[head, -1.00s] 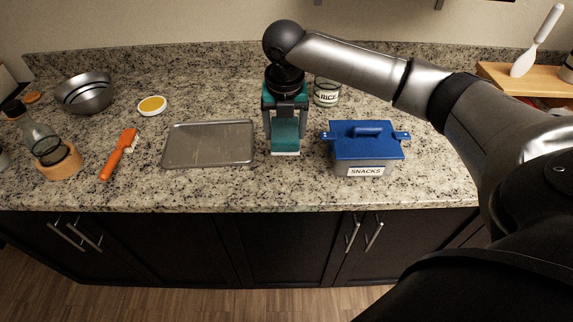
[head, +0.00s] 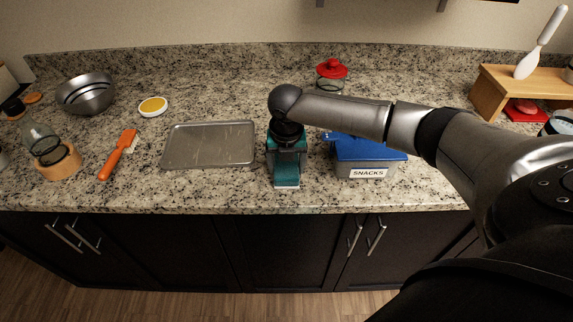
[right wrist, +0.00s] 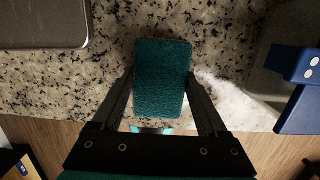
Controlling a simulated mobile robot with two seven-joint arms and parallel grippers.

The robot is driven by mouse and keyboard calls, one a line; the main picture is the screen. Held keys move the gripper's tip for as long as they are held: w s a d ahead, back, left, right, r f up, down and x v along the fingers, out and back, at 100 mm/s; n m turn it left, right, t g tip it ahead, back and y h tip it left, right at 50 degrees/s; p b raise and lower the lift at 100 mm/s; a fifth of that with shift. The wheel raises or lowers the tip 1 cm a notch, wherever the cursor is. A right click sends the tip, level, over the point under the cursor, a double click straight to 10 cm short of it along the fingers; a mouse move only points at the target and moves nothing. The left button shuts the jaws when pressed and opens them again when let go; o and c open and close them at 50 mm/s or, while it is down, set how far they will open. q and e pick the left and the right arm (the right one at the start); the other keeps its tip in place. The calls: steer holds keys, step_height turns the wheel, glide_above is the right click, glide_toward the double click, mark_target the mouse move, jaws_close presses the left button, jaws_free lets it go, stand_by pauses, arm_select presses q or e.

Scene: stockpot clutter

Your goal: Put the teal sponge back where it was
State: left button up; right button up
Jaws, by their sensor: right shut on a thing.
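The teal sponge (head: 286,174) is near the front edge of the counter, between the metal tray and the snacks box. A pale strip shows at its lower end. My right gripper (head: 286,160) points down at it and is shut on it. In the right wrist view the teal sponge (right wrist: 162,70) sits between the two fingers of my right gripper (right wrist: 162,82), over the counter. I cannot tell whether the sponge touches the counter. My left gripper is not in view.
A metal tray (head: 208,145) lies left of the sponge. A blue-lidded box marked SNACKS (head: 367,172) stands close on its right. A red-lidded jar (head: 331,72) is behind my arm. An orange brush (head: 118,155) lies farther left. Bare counter lies behind the tray.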

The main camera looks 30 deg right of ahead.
mark_target(286, 171)
steer(key=o, duration=1.2)
steer(key=shift+f, duration=0.15)
steer(key=r, duration=0.4)
steer(key=s+r+p, duration=0.1)
steer(key=r, duration=0.3)
steer(key=a+r, duration=0.1)
steer(key=r, duration=0.3)
steer(key=shift+s+r+p, duration=0.15)
steer(key=shift+s+p, duration=0.1)
steer(key=shift+p, duration=0.15)
